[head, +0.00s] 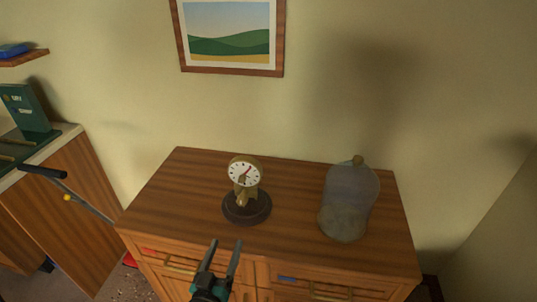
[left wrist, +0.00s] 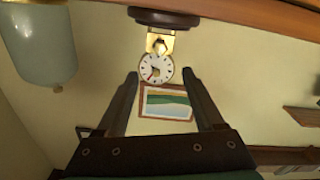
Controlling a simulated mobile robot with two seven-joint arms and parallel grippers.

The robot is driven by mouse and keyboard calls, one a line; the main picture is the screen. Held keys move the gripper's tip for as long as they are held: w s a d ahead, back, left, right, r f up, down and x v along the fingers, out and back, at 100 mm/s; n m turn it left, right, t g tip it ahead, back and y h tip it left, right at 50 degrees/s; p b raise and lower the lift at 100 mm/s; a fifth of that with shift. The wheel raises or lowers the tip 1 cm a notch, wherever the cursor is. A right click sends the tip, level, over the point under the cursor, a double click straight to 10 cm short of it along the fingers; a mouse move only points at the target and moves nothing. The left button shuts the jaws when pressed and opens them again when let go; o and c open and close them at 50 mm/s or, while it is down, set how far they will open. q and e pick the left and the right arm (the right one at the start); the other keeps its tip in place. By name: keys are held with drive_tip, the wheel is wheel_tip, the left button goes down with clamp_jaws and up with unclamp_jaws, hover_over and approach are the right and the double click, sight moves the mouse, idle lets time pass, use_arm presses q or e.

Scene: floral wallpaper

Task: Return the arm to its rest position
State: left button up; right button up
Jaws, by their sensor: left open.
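My left gripper (head: 226,254) is open and empty at the front edge of the wooden cabinet, in front of a small gold clock (head: 244,173) on a dark round base (head: 246,207). In the left wrist view, which looks upside down, the two fingers (left wrist: 162,85) are spread apart. The clock (left wrist: 156,67) shows between and beyond their tips, with its dark base (left wrist: 163,18) at the top of the picture. I see no contact between fingers and clock. My right gripper is not in view.
A glass dome with a knob (head: 348,203) stands on the right of the cabinet top (head: 290,200). It also shows in the left wrist view (left wrist: 38,45). A framed picture (head: 230,38) hangs on the wall behind. A counter with a green box (head: 25,112) stands at the left.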

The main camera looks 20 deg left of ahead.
use_arm(q)
drive_tip(key=s+d+f+m+g+h+b, duration=0.1)
drive_tip(key=s+d+f+g, duration=0.25)
drive_tip(key=f, duration=0.45)
drive_tip(key=s+d+f+m+g+h, duration=0.2)
drive_tip(key=s+f, duration=0.2)
drive_tip(key=f, duration=0.3)
drive_tip(key=s+d+f+m+g+h+b, duration=0.1)
drive_tip(key=s+d+f+g, duration=0.15)
drive_tip(key=f, duration=0.55)
drive_tip(key=s+f+m+g, duration=0.1)
drive_tip(key=s+f+g, duration=0.1)
drive_tip(key=s+f, duration=0.2)
drive_tip(key=s+f+m+g+b, duration=0.1)
drive_tip(key=s+f+g, duration=0.2)
drive_tip(key=s, duration=0.8)
drive_tip(key=s+d+f+m+g, duration=0.1)
drive_tip(key=s+f+g, duration=0.2)
drive_tip(key=s+f, duration=0.2)
drive_tip(key=s, duration=0.3)
drive_tip(key=shift+f+m+b, duration=0.25)
drive_tip(key=shift+m+b, duration=0.1)
drive_tip(key=shift+m, duration=0.05)
drive_tip(key=shift+d, duration=0.1)
drive_tip(key=shift+s, duration=0.1)
